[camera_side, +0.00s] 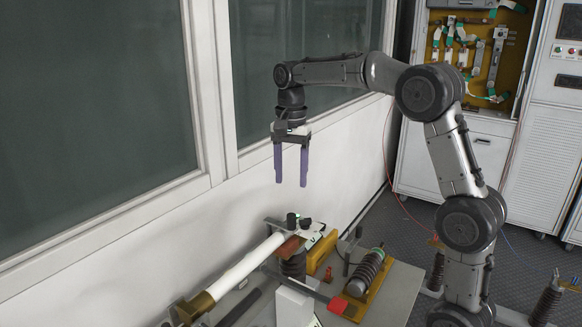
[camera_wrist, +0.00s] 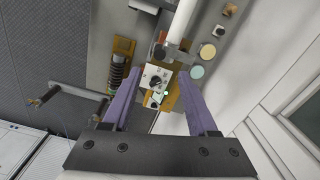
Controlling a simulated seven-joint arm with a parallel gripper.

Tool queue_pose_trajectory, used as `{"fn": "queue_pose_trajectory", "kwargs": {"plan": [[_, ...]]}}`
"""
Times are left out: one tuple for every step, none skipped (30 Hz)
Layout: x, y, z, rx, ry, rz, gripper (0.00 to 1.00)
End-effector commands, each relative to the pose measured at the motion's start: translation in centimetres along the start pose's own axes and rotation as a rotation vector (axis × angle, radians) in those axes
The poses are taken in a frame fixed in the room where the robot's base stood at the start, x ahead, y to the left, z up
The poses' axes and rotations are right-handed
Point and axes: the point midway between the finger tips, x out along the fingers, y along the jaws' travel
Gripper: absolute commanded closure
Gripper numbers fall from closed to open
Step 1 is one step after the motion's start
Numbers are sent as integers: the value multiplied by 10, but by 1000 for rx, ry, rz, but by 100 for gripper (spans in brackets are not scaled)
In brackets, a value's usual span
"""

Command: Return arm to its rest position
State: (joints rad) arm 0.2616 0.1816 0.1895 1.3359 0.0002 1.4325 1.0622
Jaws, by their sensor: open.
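My gripper (camera_side: 291,184) hangs pointing down above the test bench, with its two purple fingers apart and nothing between them. It is clear of everything below it. In the wrist view my gripper (camera_wrist: 163,78) frames a small white panel with a dark knob (camera_wrist: 155,82) on the bench beneath. A long white tube (camera_side: 243,265) lies along the bench in the side view, and its end (camera_wrist: 183,22) shows at the top of the wrist view. My arm is bent at the elbow and reaches left from its base.
The bench top (camera_side: 396,291) carries a ribbed dark insulator (camera_side: 366,272) and a red-ended bar (camera_side: 338,305). A white wall with windows (camera_side: 110,110) runs close behind and left. White cabinets (camera_side: 485,160) stand at the back right. The air around my gripper is free.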

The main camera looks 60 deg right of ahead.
Motion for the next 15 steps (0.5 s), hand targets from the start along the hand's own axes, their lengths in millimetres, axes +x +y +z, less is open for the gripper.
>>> {"fn": "queue_pose_trajectory", "kwargs": {"plan": [[-6, -1, 0, 0, 1, -1, 41], [-9, -1, 0, 0, 0, 0, 41], [-12, -1, 0, 0, 0, 0, 41], [-14, 0, 0, 0, 0, -1, 41], [-16, 0, 0, 0, 0, 0, 41], [-17, 0, 0, 0, 0, 0, 41], [-18, 0, 0, 0, 0, 0, 41], [-19, 0, 0, 0, 0, 0, 41], [-19, 0, 0, 0, 0, 0, 41], [-19, 0, 0, 0, 0, 0, 41], [-19, 0, 0, 0, 0, 1, 41], [-19, 0, 0, 0, 0, 1, 41], [-19, 0, 0, 0, 0, 1, 41], [-19, 0, 0, 0, 0, 1, 41], [-19, 0, 0, 0, 0, 1, 41]]}}
